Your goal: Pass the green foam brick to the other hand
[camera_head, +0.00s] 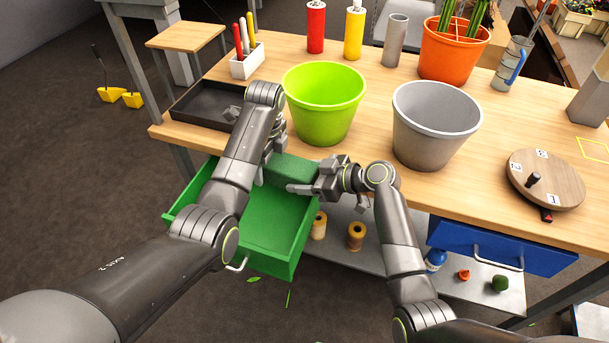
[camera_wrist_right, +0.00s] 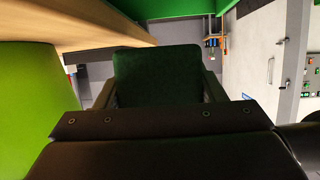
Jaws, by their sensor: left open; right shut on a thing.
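The green foam brick (camera_head: 292,170) is above the open green drawer (camera_head: 262,226), near the table's front edge. My right gripper (camera_head: 300,183) is shut on its right end. In the right wrist view the brick (camera_wrist_right: 158,76) looks dark and sits between the two fingers (camera_wrist_right: 160,92). My left gripper (camera_head: 266,168) is open at the brick's left end. My left arm partly hides it, and I cannot tell whether its fingers are around the brick or touching it.
A lime green pot (camera_head: 324,105) stands close behind the grippers, with a grey pot (camera_head: 435,128) to its right. A black tray (camera_head: 196,106) lies at the table's left. A wooden turntable (camera_head: 560,178) is at the right, above a blue drawer (camera_head: 480,245).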

